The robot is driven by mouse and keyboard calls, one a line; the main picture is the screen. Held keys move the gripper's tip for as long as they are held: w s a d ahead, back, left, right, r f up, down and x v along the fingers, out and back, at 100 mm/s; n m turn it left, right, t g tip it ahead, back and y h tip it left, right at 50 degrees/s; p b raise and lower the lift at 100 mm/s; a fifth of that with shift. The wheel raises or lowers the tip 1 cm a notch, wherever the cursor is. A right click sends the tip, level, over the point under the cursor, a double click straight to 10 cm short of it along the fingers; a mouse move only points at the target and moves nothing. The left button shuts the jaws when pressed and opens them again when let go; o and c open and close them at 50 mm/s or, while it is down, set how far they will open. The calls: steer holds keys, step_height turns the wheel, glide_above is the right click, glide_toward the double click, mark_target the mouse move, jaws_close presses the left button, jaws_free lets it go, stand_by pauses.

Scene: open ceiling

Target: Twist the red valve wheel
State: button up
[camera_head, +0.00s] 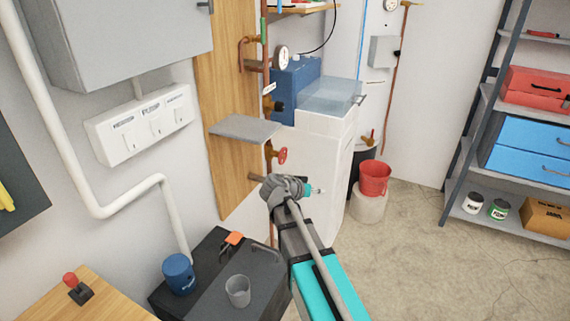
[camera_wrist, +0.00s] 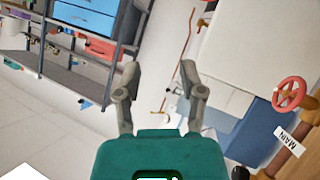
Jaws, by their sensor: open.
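The red valve wheel (camera_head: 282,155) is on a brass pipe fitting beside the wooden wall board, under a small grey shelf. In the wrist view a red spoked wheel (camera_wrist: 291,93) is at the right edge, beside a white tag reading MAIN (camera_wrist: 290,139). My gripper (camera_head: 319,190) is small in the head view, below and right of the wheel and apart from it. In the wrist view my gripper (camera_wrist: 159,70) has its two fingers spread with nothing between them; the wheel is off to the right of both fingers.
The grey shelf (camera_head: 245,128) juts out above the wheel. A white cabinet (camera_head: 318,165) stands right of it, with a red bucket (camera_head: 374,178) beyond. A black chest (camera_head: 205,290) with a blue can (camera_head: 178,273) and grey cup (camera_head: 238,291) is below.

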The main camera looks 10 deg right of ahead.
steer(key=w+a+f+m+t+h+b, duration=0.1)
steer(key=w+a+f+t+h+b, duration=0.15)
steer(key=w+b, duration=0.3)
steer(key=w+a+f+t+h+b, duration=0.1)
steer(key=w+a+t+b, duration=0.25)
steer(key=b, duration=0.25)
steer(key=n+t+y+b, duration=0.1)
steer(key=t+b, duration=0.5)
steer(key=b, duration=0.3)
glide_toward(284, 151)
steer(key=v, duration=0.4)
steer(key=shift+a, duration=0.15)
steer(key=shift+w+p, duration=0.2)
steer(key=shift+p, duration=0.15)
steer(key=p+x, duration=0.5)
steer(key=x, duration=0.8)
steer(key=shift+w+r, duration=0.2)
jaws_close()
steer(key=shift+d, duration=0.5)
steer(key=shift+s+a+y+p, duration=0.1)
steer(key=shift+a+y+p, duration=0.15)
steer(key=shift+p, duration=0.05)
